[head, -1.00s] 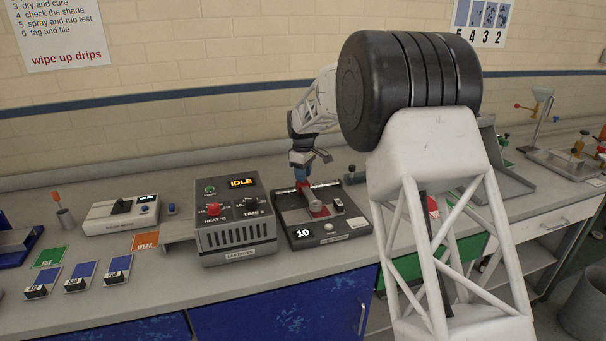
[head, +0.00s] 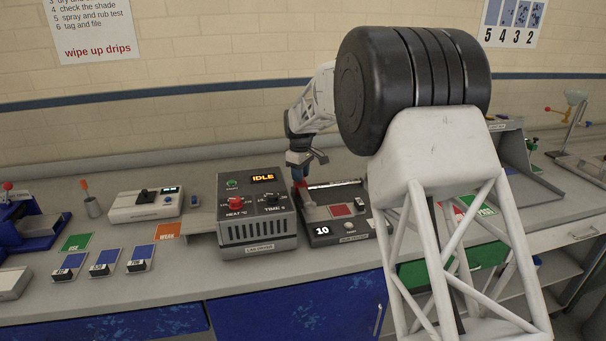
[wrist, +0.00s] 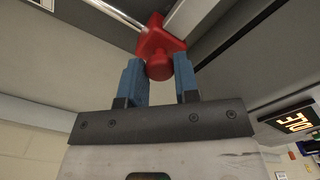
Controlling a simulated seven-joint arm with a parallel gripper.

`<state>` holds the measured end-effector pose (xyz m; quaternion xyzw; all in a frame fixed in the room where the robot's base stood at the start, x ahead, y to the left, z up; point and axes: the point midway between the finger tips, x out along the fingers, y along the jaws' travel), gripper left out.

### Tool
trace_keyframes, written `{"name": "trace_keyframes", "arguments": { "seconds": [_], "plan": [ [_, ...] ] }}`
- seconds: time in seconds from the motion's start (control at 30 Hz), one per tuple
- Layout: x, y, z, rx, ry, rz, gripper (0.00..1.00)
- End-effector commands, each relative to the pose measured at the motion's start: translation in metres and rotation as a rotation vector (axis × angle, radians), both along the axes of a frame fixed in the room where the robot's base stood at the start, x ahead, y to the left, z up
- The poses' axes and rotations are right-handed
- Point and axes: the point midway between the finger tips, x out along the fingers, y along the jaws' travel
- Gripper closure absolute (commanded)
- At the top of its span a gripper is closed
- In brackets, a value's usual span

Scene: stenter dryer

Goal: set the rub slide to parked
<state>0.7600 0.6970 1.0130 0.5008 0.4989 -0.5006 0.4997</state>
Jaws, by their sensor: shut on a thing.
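The rub tester (head: 352,228) is a dark box on the bench with a "10" display at its front left. Its red pad (head: 341,210) lies bare in the middle of the top. The rub slide (head: 309,207), a grey arm with a red knob, stands at the left end of the tester's top, left of the pad. My gripper (head: 299,180) is over that end, pointing down. In the wrist view its blue fingers are shut around the red knob (wrist: 160,50). The fingers partly hide the knob in the head view.
The lab dryer (head: 257,220), reading IDLE, stands close on the left of the tester. A shade meter (head: 146,205) and several blue sample cards (head: 105,262) lie further left. My own arm covers the area right of the tester.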

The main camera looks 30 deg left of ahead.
Motion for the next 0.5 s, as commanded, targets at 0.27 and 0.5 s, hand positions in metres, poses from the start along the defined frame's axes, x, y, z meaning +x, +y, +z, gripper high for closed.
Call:
{"name": "trace_keyframes", "arguments": {
  "seconds": [0.27, 0.5],
  "plan": [
    [-0.0034, 0.0032, -0.0002, 0.001, 0.002, 0.004, 0.45],
    [-0.0026, 0.0026, 0.001, 0.001, 0.001, 0.003, 0.45]
  ]
}}
